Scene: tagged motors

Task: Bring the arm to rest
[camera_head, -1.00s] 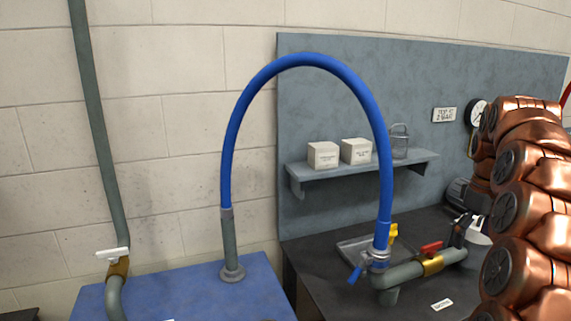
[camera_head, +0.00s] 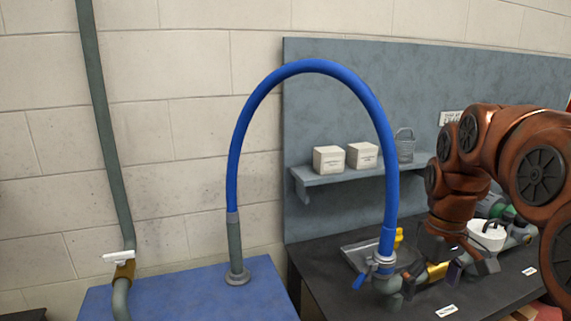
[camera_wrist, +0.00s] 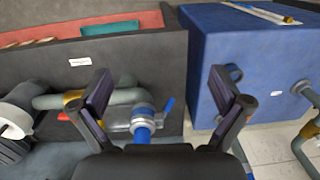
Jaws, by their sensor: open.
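My copper arm (camera_head: 545,165) reaches in from the right in the head view, bent down over the dark bench. My gripper (camera_head: 462,268) hangs by the pipe fitting on the bench, in front of its brass part (camera_head: 438,271). In the wrist view my gripper (camera_wrist: 162,95) has its two fingers wide apart with nothing between the pads. The pipe's blue hose coupling (camera_wrist: 142,118) shows beyond and between the fingers. Whether a finger touches the pipe cannot be told.
The blue hose (camera_head: 313,66) arches from the blue box (camera_head: 200,292) to the bench pipe. A shelf (camera_head: 345,176) carries two white boxes. A white pot (camera_head: 487,235) stands behind my gripper. A grey wall pipe (camera_head: 101,130) is at left.

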